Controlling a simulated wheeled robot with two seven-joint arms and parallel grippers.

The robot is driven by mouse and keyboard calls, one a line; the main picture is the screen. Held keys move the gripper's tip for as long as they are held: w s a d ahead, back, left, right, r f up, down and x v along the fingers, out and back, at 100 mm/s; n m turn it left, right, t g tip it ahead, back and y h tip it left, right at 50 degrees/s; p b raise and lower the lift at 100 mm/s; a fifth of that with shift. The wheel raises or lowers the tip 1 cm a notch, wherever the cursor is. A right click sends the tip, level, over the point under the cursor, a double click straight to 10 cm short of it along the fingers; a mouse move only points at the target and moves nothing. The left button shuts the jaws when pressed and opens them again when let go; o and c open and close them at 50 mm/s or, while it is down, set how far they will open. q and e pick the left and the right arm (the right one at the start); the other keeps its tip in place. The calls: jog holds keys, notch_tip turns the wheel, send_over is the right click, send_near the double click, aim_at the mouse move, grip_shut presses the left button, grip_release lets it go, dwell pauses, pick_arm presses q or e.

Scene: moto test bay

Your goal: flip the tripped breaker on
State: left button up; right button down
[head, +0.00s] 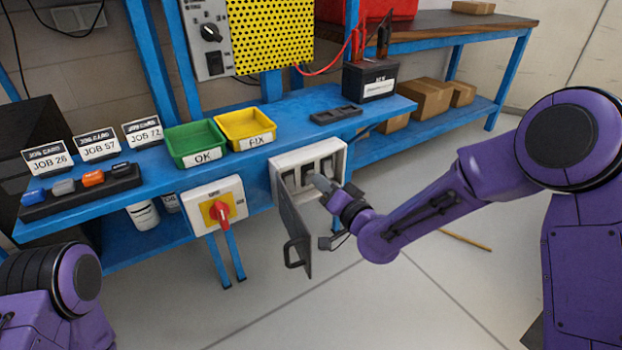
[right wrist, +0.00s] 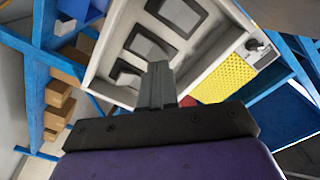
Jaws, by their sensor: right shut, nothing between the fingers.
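The white breaker box (head: 304,154) is mounted at the front of the blue bench, with its grey door (head: 291,228) hanging open. Inside are three dark-framed breakers; the middle one (head: 308,174) shows in the head view. The right wrist view shows the box (right wrist: 108,45) close up, with breakers at the top (right wrist: 176,14), middle (right wrist: 150,46) and bottom (right wrist: 128,75). I cannot tell which is tripped. My right gripper (head: 321,181) is shut and empty, its tips in front of the breakers; contact is unclear. My left gripper is out of view.
A yellow switch box with a red knob (head: 220,211) sits left of the breaker box. Green (head: 195,142) and yellow (head: 244,128) bins and a black battery (head: 369,81) stand on the bench (head: 290,113). The open door hangs just left of my right gripper.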

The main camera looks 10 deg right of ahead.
jog(key=shift+w+a, duration=0.1)
jog(key=shift+w, duration=0.05)
jog(key=shift+x, duration=1.15)
jog(key=shift+w+r, duration=0.1)
jog(key=shift+r, duration=0.25)
jog(key=shift+s+f, duration=0.25)
jog(key=shift+s, duration=0.3)
jog(key=v, duration=0.3)
jog(key=shift+w+d+p, duration=0.15)
jog(key=shift+d+p, duration=0.1)
jog(key=shift+p, duration=0.05)
send_near(307, 167)
jog(key=s, duration=0.1)
jog(key=s+d, duration=0.1)
jog(key=shift+s+f, duration=0.25)
jog(key=shift+f, duration=0.1)
